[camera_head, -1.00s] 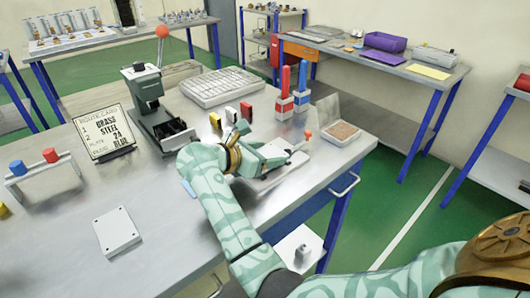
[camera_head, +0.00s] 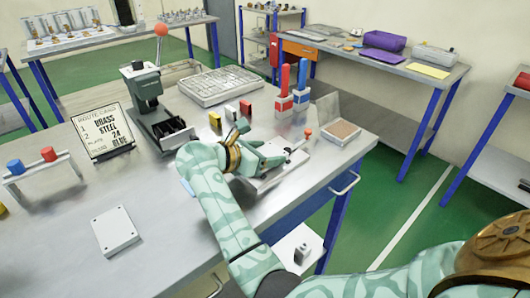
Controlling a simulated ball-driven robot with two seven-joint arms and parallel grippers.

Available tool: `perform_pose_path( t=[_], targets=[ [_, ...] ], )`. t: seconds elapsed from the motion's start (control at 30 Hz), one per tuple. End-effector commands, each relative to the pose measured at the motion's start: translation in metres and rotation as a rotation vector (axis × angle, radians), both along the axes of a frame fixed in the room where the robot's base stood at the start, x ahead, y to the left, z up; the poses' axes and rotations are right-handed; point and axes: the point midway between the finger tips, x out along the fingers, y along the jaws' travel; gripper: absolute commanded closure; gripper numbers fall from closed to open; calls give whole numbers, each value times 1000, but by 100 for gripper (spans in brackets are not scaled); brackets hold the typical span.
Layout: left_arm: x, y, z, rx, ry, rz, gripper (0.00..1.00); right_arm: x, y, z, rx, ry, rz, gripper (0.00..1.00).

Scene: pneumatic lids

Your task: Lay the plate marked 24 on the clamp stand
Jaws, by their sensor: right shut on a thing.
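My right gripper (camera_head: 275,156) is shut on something. Its fingers and wrist hide most of what it holds, and I cannot make out a number. It is low over a pale flat base with dark fittings (camera_head: 287,168) near the bench's right edge, which may be the clamp stand. A lever with a red knob (camera_head: 308,131) stands beside it. A pale square plate with corner holes (camera_head: 117,232) lies flat at the bench's front left; no marking is readable on it. My left gripper is not in view.
A green press (camera_head: 143,90) with a dark bin stands behind my forearm. A compartmented tray (camera_head: 218,85), small coloured blocks (camera_head: 230,112), red and blue posts (camera_head: 293,85) and a brown-filled box (camera_head: 341,132) lie beyond. The bench's front middle is clear.

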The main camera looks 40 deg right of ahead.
Motion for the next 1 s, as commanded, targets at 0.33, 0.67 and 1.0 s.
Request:
perform_pose_path(
  t=[0.33,0.67,1.0],
  targets=[
    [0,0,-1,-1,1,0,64,0,0,-1,-1,-1,1,68],
    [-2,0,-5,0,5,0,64,0,0,-6,-2,-1,1,68],
    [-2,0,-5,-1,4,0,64,0,0,-6,0,-1,0,11]
  ],
)
